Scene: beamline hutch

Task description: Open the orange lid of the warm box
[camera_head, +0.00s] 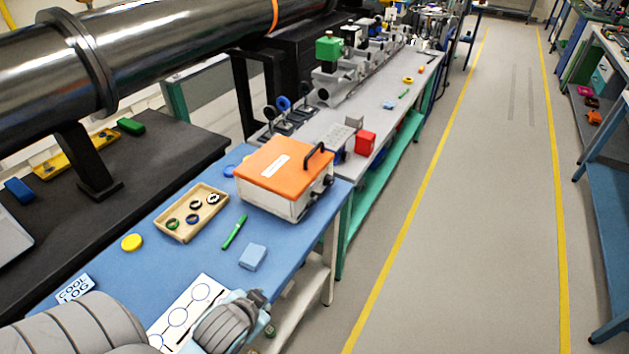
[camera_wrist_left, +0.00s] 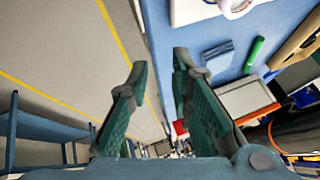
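The warm box (camera_head: 271,201) is a white box on the blue table in the head view. Its orange lid (camera_head: 272,165) lies flat and closed on top, with a white label and a black handle (camera_head: 318,153) at the right edge. In the left wrist view, the box's pale side (camera_wrist_left: 243,97) shows beyond the fingers, with an orange edge. My left gripper (camera_wrist_left: 159,66) has its green fingers apart with nothing between them, and is away from the box. In the head view my left arm comes in at the bottom, over the table's near end. My right gripper is in neither view.
Near the box are a tan tray (camera_head: 176,233) of small rings, a green marker (camera_head: 235,231), a blue block (camera_head: 253,257) and a yellow disc (camera_head: 131,242). A red block (camera_head: 365,142) sits beyond the box. The floor right of the table is clear.

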